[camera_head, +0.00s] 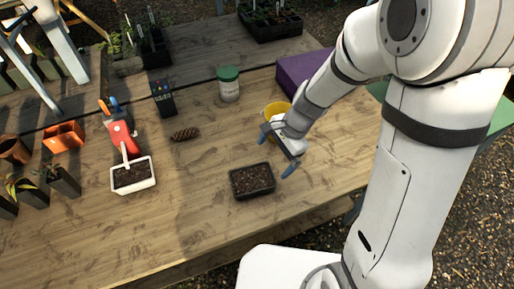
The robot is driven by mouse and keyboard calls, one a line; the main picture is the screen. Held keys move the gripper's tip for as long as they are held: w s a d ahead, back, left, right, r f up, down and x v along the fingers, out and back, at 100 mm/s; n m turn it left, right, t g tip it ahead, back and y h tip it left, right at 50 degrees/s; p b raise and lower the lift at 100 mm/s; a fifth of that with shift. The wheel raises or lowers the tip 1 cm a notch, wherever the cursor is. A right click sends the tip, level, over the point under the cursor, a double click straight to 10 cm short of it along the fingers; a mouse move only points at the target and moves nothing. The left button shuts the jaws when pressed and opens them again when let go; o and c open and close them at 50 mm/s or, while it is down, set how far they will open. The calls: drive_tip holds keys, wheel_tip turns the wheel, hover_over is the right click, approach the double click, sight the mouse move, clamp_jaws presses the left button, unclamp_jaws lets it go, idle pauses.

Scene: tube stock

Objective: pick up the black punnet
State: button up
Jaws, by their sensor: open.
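The black punnet (252,194) is a small rectangular tray filled with brown soil. It sits flat on the wooden table near its front edge. My gripper (277,152) is just above and to the right of the punnet, with its blue-tipped fingers spread apart and nothing between them. It appears apart from the punnet. Part of my gripper overlaps a yellow pot behind it in the picture.
The yellow pot (278,108) and a purple box (299,72) stand behind my gripper. A white tray of soil (148,185), a pine cone (184,135), a green-lidded jar (229,90) and an orange pot (64,138) are left or behind. Bare wood surrounds the punnet.

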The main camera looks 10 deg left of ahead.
sight(253, 177)
drive_tip(key=a+f+m+p, duration=0.1)
drive_tip(key=a+f+m, duration=0.2)
drive_tip(key=shift+a+f+g+p, duration=0.2)
drive_tip(key=shift+a+g+p, duration=0.1)
drive_tip(key=shift+p, duration=0.05)
drive_tip(key=shift+a+f, duration=0.15)
drive_tip(key=shift+f, duration=0.15)
drive_tip(key=shift+s+b+x, duration=0.15)
drive_tip(key=shift+x, duration=1.8)
drive_tip(key=shift+s+b+x, duration=0.15)
drive_tip(key=shift+x, duration=1.85)
drive_tip(key=shift+f+b, duration=0.25)
drive_tip(key=shift+b, duration=0.1)
drive_tip(key=c, duration=1.1)
drive_tip(key=shift+o, duration=0.2)
drive_tip(key=shift+r, duration=0.15)
